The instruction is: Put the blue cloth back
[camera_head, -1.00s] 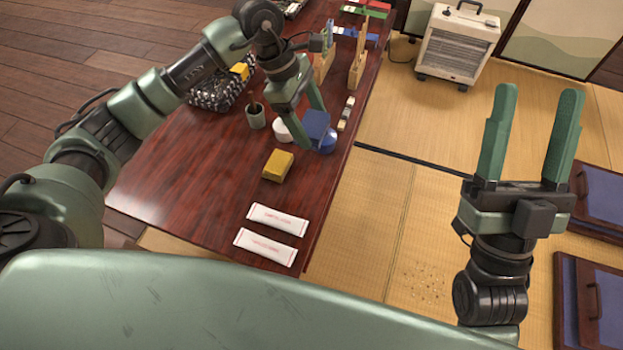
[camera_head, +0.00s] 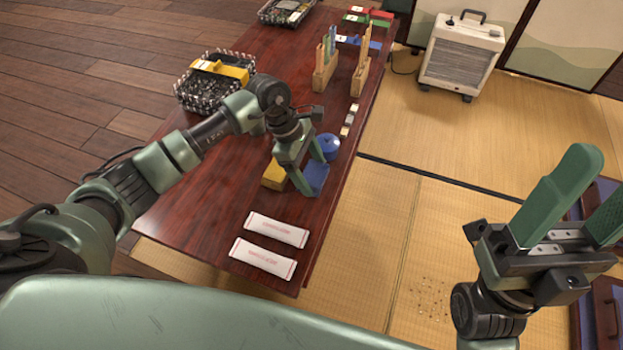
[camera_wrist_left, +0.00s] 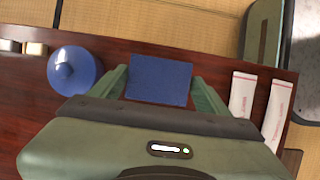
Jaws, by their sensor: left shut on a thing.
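The blue cloth (camera_head: 316,178) is a flat folded square between the fingers of my left gripper (camera_head: 316,179), which is shut on it over the near right part of the dark red table. In the left wrist view the cloth (camera_wrist_left: 159,80) spans between the two green fingers. I cannot tell whether it touches the table. A yellow folded cloth (camera_head: 273,176) lies just left of it, partly hidden by the gripper. My right gripper (camera_head: 592,192) is open and empty over the tatami at the right.
Two white wrapped packets (camera_head: 277,229) (camera_head: 263,258) lie at the table's near end. A blue round lidded pot (camera_head: 328,146) stands beyond the cloth. Wooden holders (camera_head: 325,73) and a wire basket (camera_head: 199,95) stand farther back. A heater (camera_head: 461,55) stands on the tatami.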

